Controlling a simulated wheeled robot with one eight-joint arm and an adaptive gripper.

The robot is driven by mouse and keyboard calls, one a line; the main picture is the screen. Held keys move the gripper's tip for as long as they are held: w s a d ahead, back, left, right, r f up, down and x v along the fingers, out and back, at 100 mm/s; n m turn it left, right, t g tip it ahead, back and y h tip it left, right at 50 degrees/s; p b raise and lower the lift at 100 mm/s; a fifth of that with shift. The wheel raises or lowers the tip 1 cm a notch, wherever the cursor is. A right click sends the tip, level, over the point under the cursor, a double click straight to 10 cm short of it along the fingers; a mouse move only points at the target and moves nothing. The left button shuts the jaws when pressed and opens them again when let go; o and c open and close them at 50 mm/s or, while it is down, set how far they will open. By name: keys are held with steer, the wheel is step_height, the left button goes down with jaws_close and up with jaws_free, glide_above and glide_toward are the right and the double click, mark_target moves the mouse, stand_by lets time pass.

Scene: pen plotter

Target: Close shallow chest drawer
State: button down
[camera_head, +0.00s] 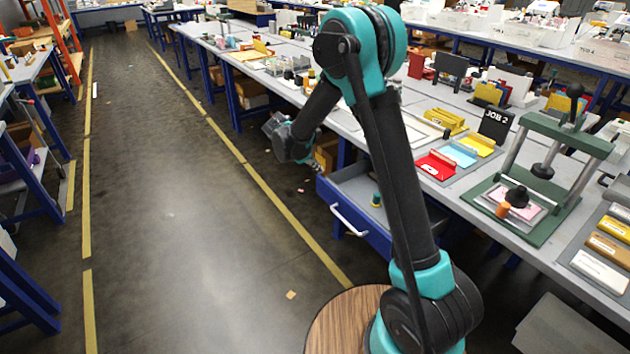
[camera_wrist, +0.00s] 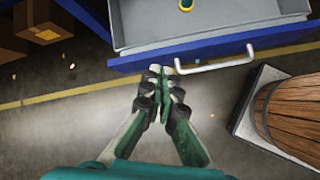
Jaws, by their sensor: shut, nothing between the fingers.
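The shallow chest drawer (camera_head: 352,222) stands pulled out under the workbench. It has a blue front, a grey inside and a white bar handle (camera_head: 348,220). In the wrist view the drawer front (camera_wrist: 130,64) crosses the top, with the handle (camera_wrist: 210,66) right of my fingertips. My gripper (camera_wrist: 163,76) is shut and empty, its tips at or just short of the blue front; I cannot tell if they touch. In the head view my gripper is small, beyond the drawer's left side, and its fingertips are not clear.
The workbench (camera_head: 450,196) above carries trays, coloured blocks and a green press (camera_head: 540,180). Cardboard boxes (camera_wrist: 42,20) lie under the bench. The floor aisle (camera_head: 180,220) at left is clear.

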steer(key=w+a+f+n+t+h, duration=0.1)
steer(key=w+a+f+n, duration=0.15)
steer(key=a, duration=0.25)
steer(key=w+a+f+n+h, duration=0.1)
steer(key=a+f+n, duration=0.2)
steer(key=a, duration=0.2)
glide_toward(321, 182)
step_height(321, 182, down, 4)
steer(key=w+d, duration=0.1)
steer(key=d, duration=0.1)
steer(key=shift+w+d+f+m, duration=0.15)
steer(key=shift+w+d+m, duration=0.1)
steer(key=shift+w+d, duration=0.45)
steer(key=shift+d, duration=0.15)
steer(key=w+d, duration=0.7)
steer(key=d, duration=0.3)
steer(key=w+d, duration=0.7)
steer(key=d, duration=0.4)
steer(key=shift+w, duration=0.2)
